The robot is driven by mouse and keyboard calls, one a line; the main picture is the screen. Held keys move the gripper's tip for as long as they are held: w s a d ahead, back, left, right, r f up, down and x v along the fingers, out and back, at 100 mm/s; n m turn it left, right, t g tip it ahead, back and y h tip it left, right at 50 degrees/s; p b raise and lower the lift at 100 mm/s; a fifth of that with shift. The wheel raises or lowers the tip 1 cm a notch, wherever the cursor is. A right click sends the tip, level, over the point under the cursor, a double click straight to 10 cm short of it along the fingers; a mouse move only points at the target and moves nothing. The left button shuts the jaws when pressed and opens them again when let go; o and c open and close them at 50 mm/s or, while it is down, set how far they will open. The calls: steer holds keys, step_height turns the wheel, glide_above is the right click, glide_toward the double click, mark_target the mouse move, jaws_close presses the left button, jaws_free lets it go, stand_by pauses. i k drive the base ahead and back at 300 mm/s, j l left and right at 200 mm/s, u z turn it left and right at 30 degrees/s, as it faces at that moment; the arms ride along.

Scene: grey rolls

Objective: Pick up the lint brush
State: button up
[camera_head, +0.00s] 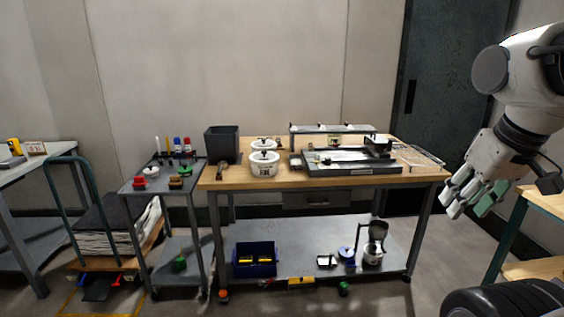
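I cannot make out the lint brush with certainty. A small brown object with a dark, narrow shape (222,169) lies at the left end of the wooden worktable (430,173); it could be a brush. A small brown and olive block (176,183) on the grey cart (139,188) could also be one. Both are too small to tell. My gripper (466,200) hangs at the right, beyond the table's right end, pointing down and to the left. Its fingers look spread, with nothing seen between them. It is well away from both objects.
A dark bin (221,144), white pots (264,164) and a black tray (350,168) stand on the worktable. Its lower shelf holds a blue crate (255,260). A trolley with stacked sheets (112,230) stands left. A wooden-topped bench (545,198) is below my arm. Floor in front looks mostly clear.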

mark_target(175, 182)
steer(key=i+j, duration=2.1)
steer(key=i+j+u, duration=0.05)
steer(key=j, duration=0.05)
